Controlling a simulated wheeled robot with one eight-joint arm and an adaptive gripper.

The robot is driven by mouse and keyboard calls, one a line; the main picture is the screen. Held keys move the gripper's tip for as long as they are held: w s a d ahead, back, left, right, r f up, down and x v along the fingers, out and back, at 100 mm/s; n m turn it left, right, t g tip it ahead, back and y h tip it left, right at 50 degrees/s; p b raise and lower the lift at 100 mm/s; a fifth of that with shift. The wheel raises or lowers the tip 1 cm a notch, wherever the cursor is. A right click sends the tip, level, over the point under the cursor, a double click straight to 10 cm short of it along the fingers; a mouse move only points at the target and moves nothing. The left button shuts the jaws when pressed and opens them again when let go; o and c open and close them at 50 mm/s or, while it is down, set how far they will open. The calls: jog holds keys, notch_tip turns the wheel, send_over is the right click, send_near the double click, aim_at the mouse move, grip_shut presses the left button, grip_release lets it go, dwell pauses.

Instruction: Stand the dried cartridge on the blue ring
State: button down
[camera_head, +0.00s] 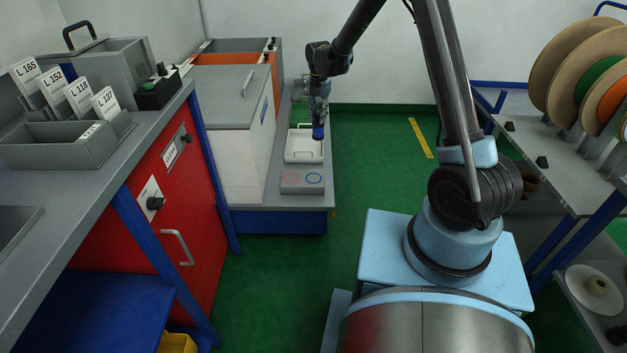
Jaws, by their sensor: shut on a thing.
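My gripper (319,115) is at the end of the far-reaching arm, pointing down over the far bench. It is shut on the cartridge (318,132), a small dark blue cylinder that hangs upright below the fingers. The fingers are too small to make out clearly. The blue ring (314,178) is a thin circle on top of a grey block, at its right side. The ring looks empty. The cartridge is apart from it, above and beyond it, over the white tray (304,157).
A red ring (290,178) lies left of the blue one on the same grey block (303,189). A rack with large reels (585,75) is at the right. Green floor lies between.

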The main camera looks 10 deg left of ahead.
jog(key=s+f, duration=0.2)
jog(key=f, duration=0.7)
jog(key=s+f, duration=0.2)
jog(key=f, duration=0.8)
jog(key=shift+s+a+n, duration=0.3)
jog(key=shift+a, duration=0.1)
jog(key=shift+f, duration=0.1)
jog(key=c, duration=1.3)
grip_release()
jog(key=shift+c, duration=0.2)
